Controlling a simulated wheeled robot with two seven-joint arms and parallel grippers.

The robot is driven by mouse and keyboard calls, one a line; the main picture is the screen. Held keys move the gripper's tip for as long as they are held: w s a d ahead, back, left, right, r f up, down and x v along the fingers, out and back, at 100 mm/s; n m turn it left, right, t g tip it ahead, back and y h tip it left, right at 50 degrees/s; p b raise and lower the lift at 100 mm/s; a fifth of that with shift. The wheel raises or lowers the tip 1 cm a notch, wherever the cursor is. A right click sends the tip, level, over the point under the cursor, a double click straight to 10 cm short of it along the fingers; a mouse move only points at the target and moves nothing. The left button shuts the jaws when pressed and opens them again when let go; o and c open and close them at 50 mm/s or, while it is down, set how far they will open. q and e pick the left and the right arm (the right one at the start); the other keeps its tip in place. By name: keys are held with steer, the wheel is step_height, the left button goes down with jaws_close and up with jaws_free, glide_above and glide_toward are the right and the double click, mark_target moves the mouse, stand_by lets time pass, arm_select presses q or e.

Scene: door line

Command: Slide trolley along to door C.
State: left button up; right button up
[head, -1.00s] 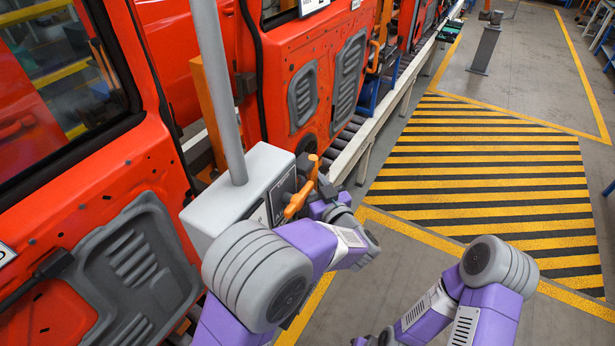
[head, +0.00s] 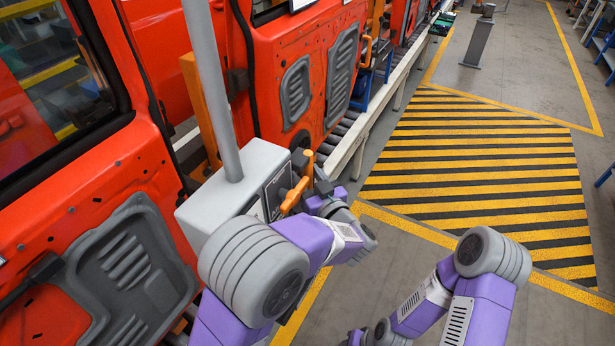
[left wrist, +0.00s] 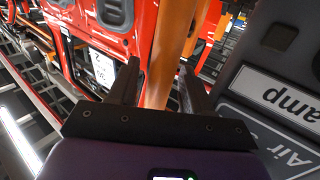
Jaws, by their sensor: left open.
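The trolley shows in the head view as a grey box (head: 213,207) with an upright grey pole (head: 212,90) and an orange handle (head: 294,196) on its right face. My left gripper (head: 322,186) is at the handle. In the left wrist view, the orange handle bar (left wrist: 170,50) runs between the two spread fingers of the left gripper (left wrist: 158,85), which are open around it. Whether a finger touches it I cannot tell. A box face with lettered plates (left wrist: 275,95) is right of the fingers. My right arm is at the lower right; its gripper is out of frame.
Red car doors (head: 130,255) line the left side, with another red door (head: 300,75) beyond the trolley. A roller conveyor with a pale rail (head: 350,142) runs away along them. Yellow-black striped floor (head: 480,170) is clear to the right. A grey post (head: 478,42) stands far back.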

arm_select(q)
steer(key=b+v, duration=0.1)
steer(key=v, duration=0.6)
steer(key=shift+s+b, duration=0.25)
steer(key=shift+b, duration=0.05)
steer(key=shift+d, duration=0.15)
